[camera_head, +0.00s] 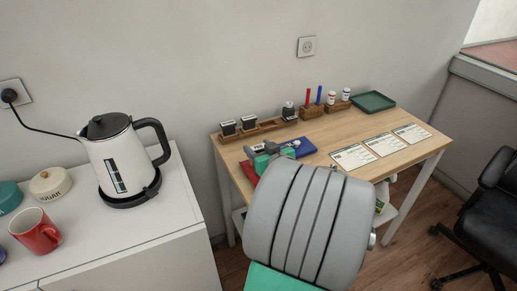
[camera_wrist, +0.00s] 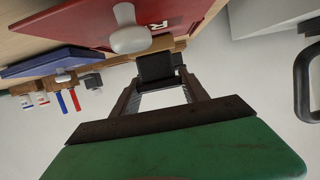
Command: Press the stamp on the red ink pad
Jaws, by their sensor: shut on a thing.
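The red ink pad (camera_head: 249,172) lies at the left of the wooden desk, partly hidden by my arm. In the wrist view the red pad (camera_wrist: 85,22) is at the top, marked with a white letter, with a pale knob in front of it. My gripper (camera_wrist: 160,85) is shut on a dark block, seemingly the stamp (camera_wrist: 154,67), held between its fingertips. In the head view my gripper (camera_head: 262,153) is close to the red pad, toward the rack. The stamp's underside is hidden, and I cannot tell whether it touches anything.
The blue pad (camera_head: 305,150) lies right of the red one. Behind, a wooden rack (camera_head: 268,126) holds black stamps and has bare space. Red and blue markers, small bottles, a green tray (camera_head: 373,101) and paper forms (camera_head: 354,157) are farther right. A kettle (camera_head: 117,155) stands on the left cabinet.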

